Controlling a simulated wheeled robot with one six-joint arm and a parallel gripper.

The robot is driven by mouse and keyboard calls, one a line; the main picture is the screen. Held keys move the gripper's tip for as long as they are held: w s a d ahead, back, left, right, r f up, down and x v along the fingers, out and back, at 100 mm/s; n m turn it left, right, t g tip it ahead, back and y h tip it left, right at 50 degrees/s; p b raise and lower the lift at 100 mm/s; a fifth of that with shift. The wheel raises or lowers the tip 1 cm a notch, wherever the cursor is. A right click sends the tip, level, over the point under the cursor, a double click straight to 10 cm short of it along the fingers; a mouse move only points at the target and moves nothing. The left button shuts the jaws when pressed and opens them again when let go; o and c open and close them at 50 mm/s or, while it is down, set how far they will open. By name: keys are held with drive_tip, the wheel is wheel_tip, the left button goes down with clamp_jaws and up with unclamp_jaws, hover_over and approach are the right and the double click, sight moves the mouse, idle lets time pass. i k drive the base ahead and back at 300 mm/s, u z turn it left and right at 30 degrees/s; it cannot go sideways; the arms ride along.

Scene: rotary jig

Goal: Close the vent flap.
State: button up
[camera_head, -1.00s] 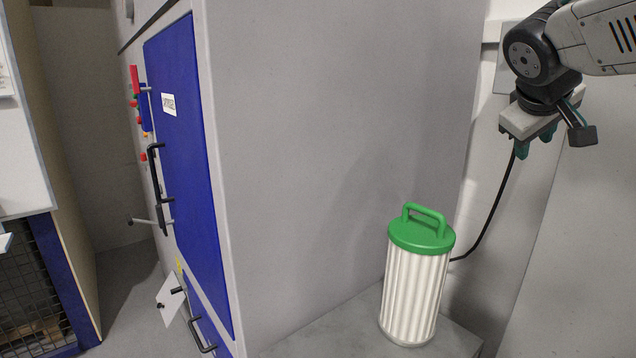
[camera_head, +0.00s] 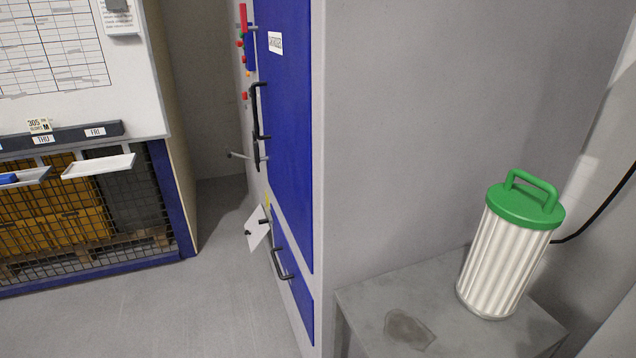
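A tall grey cabinet (camera_head: 415,130) with a blue door (camera_head: 287,150) stands in the middle of the view. Low on its front, beside the door, a small white plate (camera_head: 258,226) sticks out at a slant with a small dark knob on it. It may be the vent flap, but I cannot tell for sure. I see the cabinet front only at a steep angle, so much of it is foreshortened. My gripper is out of view.
A green-lidded pleated filter (camera_head: 507,255) stands on a grey stand (camera_head: 375,305) right of the cabinet. Handles and a lever (camera_head: 240,155) jut from the cabinet front. A mesh-fronted unit (camera_head: 85,215) with small trays is at left. The floor (camera_head: 220,290) between is clear.

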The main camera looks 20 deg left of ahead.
sight(254, 232)
drive_tip(key=u, duration=0.55)
drive_tip(key=k, duration=0.6)
drive_tip(key=u, duration=1.25)
drive_tip(key=i, duration=1.1)
drive_tip(key=u, duration=0.6)
drive_tip(key=i, duration=1.85)
drive_tip(key=z, duration=0.95)
drive_tip(key=i, duration=1.05)
drive_tip(key=z, duration=1.1)
drive_tip(key=i, duration=0.3)
drive_tip(key=z, duration=0.3)
